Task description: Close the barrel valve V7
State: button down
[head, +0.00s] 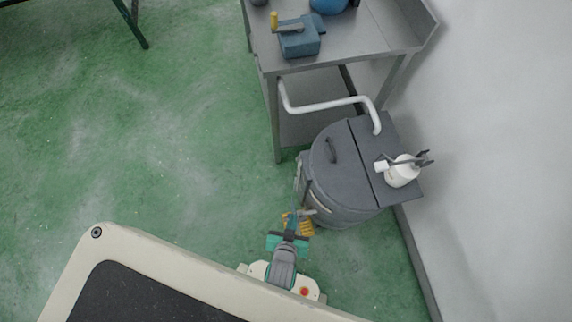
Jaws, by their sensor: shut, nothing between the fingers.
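A dark grey barrel (345,209) with a flat lid and a handle on top stands on the floor against the right wall. Low on its near left side, a small light-grey fitting (308,212) sticks out next to a yellow ribbed part (306,228). I cannot tell which of these is valve V7, nor its position; no label is readable. My gripper (292,215) is shut and empty, close beside the fitting. Touching or apart is not clear from above, and my arm hides part of this area.
A white bottle (401,172) with a dark clip-like top stands on the box section (410,196) behind the barrel.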

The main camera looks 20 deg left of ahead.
jog(key=w+a+f+n+g, duration=0.1)
jog(key=w+a+f+g, duration=0.15)
jog(key=f, duration=0.35)
jog(key=w+a+f+n+g, duration=0.1)
jog(key=w+a+f+g, duration=0.1)
jog(key=w+f+g, duration=0.3)
jog(key=w+a+n+g+h, duration=0.3)
jog(key=w+a+g, duration=0.1)
jog(key=w, duration=0.2)
jog(key=s+d+f, duration=0.4)
jog(key=s+f, duration=0.2)
jog(key=f, duration=0.3)
jog(key=shift+f, duration=0.35)
jog(key=shift+t, duration=0.25)
